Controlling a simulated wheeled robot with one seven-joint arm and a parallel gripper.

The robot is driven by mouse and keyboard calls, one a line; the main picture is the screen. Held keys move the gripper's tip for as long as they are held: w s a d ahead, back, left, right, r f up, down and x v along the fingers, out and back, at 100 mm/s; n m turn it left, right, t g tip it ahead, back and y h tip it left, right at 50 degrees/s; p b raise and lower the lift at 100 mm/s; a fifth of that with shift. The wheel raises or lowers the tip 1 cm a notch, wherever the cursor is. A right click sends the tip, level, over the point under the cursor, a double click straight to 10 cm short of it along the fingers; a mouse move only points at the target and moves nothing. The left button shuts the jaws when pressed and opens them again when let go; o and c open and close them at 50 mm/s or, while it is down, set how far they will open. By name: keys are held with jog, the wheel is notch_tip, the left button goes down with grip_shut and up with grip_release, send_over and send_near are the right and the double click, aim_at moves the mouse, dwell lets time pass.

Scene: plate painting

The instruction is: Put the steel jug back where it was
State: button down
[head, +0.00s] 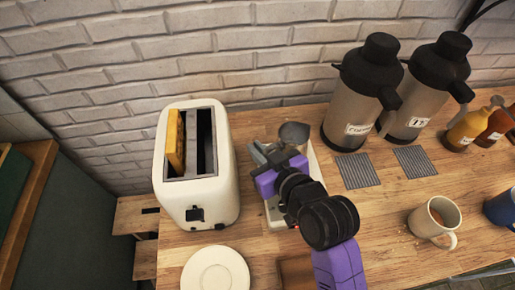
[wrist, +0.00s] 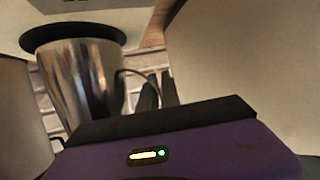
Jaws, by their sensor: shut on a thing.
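The steel jug (wrist: 85,85) shows large and shiny in the wrist view, which looks upside down. In the head view only its grey upper part (head: 293,132) shows, just behind my gripper. Its base end meets a round black plate (wrist: 40,37) on a pale appliance; I cannot tell whether it rests there or hovers just above. My gripper (wrist: 159,92) is shut on the jug's thin handle, with its dark fingers beside the jug body. In the head view my purple gripper and wrist hide most of the jug and appliance.
The cream toaster (head: 222,190) with a bread slice (head: 175,142) stands close on the left. Two coffee flasks (head: 355,95) stand to the right, with grey mats (head: 357,171) before them. A plate (head: 215,272) lies in front and a mug (head: 432,222) at right.

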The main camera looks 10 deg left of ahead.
jog(key=shift+f, duration=0.15)
jog(key=c, duration=2)
grip_release()
jog(key=shift+f, duration=0.1)
jog(key=o, duration=0.4)
jog(key=shift+o, duration=0.2)
jog(key=shift+s, duration=0.1)
jog(key=b+v, duration=0.1)
jog(key=v, duration=1.1)
jog(key=shift+b, duration=0.3)
jog(key=shift+d, duration=0.1)
